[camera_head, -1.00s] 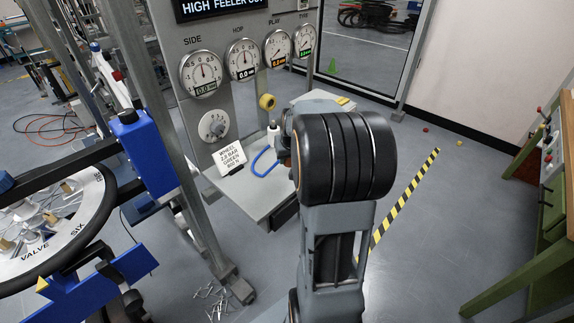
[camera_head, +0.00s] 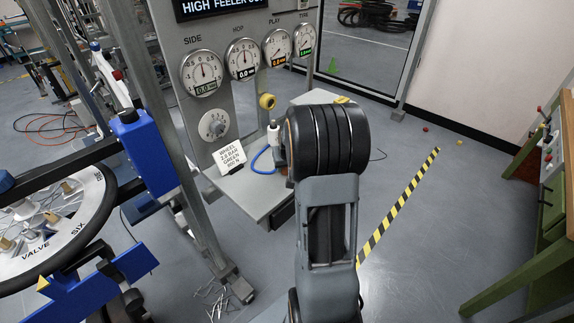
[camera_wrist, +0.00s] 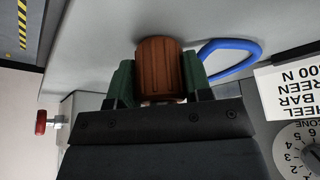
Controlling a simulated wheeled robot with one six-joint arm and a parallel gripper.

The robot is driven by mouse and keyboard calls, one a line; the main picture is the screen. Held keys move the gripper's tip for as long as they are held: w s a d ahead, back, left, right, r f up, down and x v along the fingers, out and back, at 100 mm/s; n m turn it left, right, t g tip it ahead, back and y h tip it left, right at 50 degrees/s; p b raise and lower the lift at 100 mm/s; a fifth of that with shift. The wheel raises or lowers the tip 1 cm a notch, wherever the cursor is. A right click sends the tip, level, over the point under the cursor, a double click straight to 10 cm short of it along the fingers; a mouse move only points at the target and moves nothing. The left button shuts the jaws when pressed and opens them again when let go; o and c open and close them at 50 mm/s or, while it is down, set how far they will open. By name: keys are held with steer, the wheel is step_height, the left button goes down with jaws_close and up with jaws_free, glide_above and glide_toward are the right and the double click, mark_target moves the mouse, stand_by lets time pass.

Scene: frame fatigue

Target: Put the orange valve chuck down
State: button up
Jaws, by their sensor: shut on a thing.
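The orange valve chuck (camera_wrist: 158,66) is a ribbed, brownish-orange cylinder in the wrist view. My gripper (camera_wrist: 157,84) is shut on it, with one dark green finger on each side. The chuck's far end is against or just over the pale grey shelf (camera_wrist: 105,25); I cannot tell whether it touches. In the head view the shelf (camera_head: 258,201) juts out below the gauge panel. There my own wrist hides the chuck and most of the gripper.
A blue hose loop (camera_head: 262,160) lies on the shelf beside the chuck and shows in the wrist view (camera_wrist: 232,58). A white sign (camera_head: 229,157) stands at the shelf's left. The gauge panel (camera_head: 225,100) rises behind. A wheel (camera_head: 60,230) is at left. Floor right of the shelf is mostly clear.

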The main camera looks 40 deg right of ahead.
steer(key=shift+f, duration=0.15)
steer(key=o, duration=0.6)
steer(key=shift+c, duration=0.2)
steer(key=o, duration=0.5)
steer(key=shift+c, duration=0.2)
